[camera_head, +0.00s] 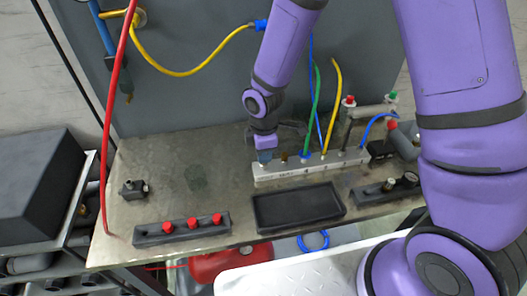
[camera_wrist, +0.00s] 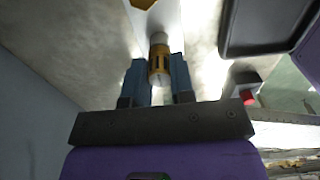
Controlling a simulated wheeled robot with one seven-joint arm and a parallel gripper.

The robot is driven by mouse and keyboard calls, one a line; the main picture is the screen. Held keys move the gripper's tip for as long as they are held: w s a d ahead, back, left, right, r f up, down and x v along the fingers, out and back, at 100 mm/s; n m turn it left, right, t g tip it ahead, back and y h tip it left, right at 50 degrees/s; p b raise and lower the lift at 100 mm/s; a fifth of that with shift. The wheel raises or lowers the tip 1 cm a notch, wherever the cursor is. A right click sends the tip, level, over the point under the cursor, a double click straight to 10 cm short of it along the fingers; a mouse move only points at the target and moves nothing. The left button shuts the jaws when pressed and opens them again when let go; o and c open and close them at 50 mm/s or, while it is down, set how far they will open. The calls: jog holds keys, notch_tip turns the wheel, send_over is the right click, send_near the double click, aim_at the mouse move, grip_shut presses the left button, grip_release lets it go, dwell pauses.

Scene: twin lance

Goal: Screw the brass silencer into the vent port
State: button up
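In the wrist view the brass silencer (camera_wrist: 160,65), a gold cylinder with dark slots and a pale end, sits between the two blue fingers of my gripper (camera_wrist: 160,80). Both fingers appear to touch its sides. Its pale end points away from my gripper, toward the light grey manifold block (camera_wrist: 165,15). In the head view my gripper (camera_head: 264,156) is pointing down at the left end of the manifold block (camera_head: 312,168). The silencer is too small to make out there. The vent port is not clearly visible, and I cannot tell whether the silencer's end touches it.
A small brass fitting (camera_head: 284,157) and several coloured hoses stand on the manifold beside my gripper. A black tray (camera_head: 260,222) lies in front. A dark block with red caps (camera_head: 182,230) is at front left. The bench's left part is mostly clear.

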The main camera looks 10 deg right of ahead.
grip_shut()
jog(key=o, duration=0.5)
grip_release()
jog(key=shift+o, duration=0.2)
